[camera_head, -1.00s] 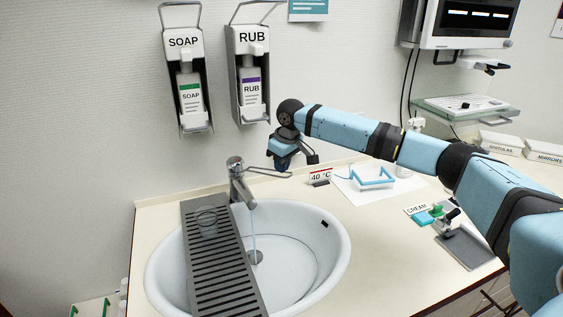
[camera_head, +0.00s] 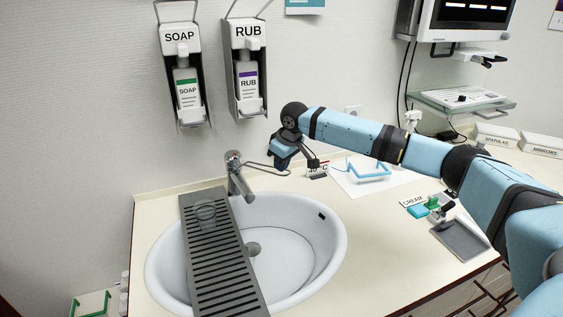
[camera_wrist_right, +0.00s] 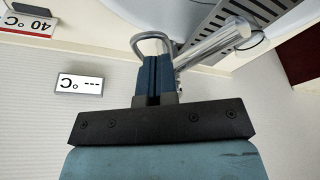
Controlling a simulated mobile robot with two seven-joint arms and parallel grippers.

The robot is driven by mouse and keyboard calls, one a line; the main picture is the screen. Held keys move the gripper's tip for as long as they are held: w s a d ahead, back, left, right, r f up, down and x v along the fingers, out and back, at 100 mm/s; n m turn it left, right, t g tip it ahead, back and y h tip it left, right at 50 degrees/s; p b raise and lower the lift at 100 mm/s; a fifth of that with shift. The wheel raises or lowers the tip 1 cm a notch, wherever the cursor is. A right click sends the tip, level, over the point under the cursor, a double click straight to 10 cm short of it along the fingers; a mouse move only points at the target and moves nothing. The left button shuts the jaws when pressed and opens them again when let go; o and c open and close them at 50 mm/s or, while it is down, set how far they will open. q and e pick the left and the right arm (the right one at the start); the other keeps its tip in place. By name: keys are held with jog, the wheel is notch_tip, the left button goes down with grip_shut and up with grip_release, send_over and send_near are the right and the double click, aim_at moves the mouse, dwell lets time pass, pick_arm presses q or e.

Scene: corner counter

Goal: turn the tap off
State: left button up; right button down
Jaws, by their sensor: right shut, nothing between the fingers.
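The chrome tap (camera_head: 236,177) stands at the back of the white sink, and no water stream shows below its spout. Its long looped lever (camera_head: 268,170) reaches out to the right. My right gripper (camera_head: 281,167) is shut and empty, pointing down at the lever's outer end. In the right wrist view the shut blue fingers (camera_wrist_right: 154,68) are at the lever loop (camera_wrist_right: 165,42), with the tap body (camera_wrist_right: 215,46) beside them; whether they touch the loop I cannot tell. My left gripper is not in view.
A slatted grey rack (camera_head: 222,262) with a clear glass (camera_head: 205,214) lies across the sink (camera_head: 336,246). A 40 °C sign (camera_head: 318,171) and a blue frame on white paper (camera_head: 347,181) are to the right. Soap (camera_head: 186,85) and rub (camera_head: 247,85) dispensers hang above.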

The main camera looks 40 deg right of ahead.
jog(key=r+p, duration=0.4)
jog(key=shift+w+a+r, duration=0.1)
jog(key=shift+w+r, duration=0.15)
jog(key=shift+w, duration=0.05)
jog(key=b+v, duration=0.2)
jog(key=v, duration=0.7)
